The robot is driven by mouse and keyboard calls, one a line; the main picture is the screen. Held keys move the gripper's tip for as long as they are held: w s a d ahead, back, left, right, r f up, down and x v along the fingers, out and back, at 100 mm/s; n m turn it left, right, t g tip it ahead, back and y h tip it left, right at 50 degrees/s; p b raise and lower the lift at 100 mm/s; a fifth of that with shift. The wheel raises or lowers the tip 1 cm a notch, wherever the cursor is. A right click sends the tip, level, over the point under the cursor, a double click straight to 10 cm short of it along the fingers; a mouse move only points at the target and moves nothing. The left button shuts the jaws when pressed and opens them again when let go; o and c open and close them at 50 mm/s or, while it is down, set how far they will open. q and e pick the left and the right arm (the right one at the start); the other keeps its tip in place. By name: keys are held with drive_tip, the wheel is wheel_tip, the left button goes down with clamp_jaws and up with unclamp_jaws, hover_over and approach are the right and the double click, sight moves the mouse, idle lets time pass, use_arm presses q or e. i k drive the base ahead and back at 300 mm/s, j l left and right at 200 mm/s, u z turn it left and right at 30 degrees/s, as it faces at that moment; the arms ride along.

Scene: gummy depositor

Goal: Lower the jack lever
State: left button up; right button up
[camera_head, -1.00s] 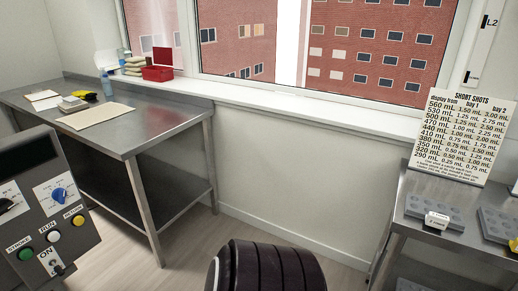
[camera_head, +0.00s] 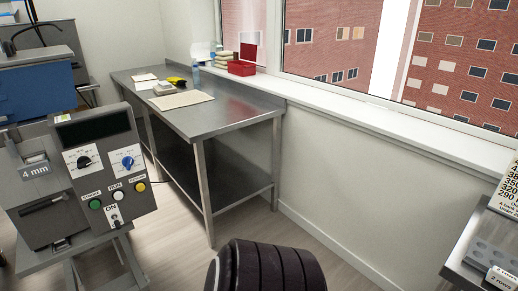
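I cannot make out a jack lever in this view. The grey depositor machine (camera_head: 98,175) stands at the left on a metal stand (camera_head: 75,250). Its sloped control panel has a dark display (camera_head: 93,129), a black-pointer dial (camera_head: 83,160), a blue knob (camera_head: 127,162), green, white and yellow buttons, and a switch (camera_head: 114,213) marked ON. A block labelled 4 mm (camera_head: 35,168) sits at the machine's left side. Neither of my grippers is in view; only a dark ribbed part of mine shows at the bottom middle.
A steel table (camera_head: 235,112) with papers and a yellow item stands behind the machine along the window wall. A red bin (camera_head: 241,68) sits on the sill. A blue unit (camera_head: 35,88) is at the far left. Another bench (camera_head: 478,238) with moulds is at the right. The floor between is clear.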

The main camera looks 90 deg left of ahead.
sight(37, 208)
drive_tip(key=u, duration=2.2)
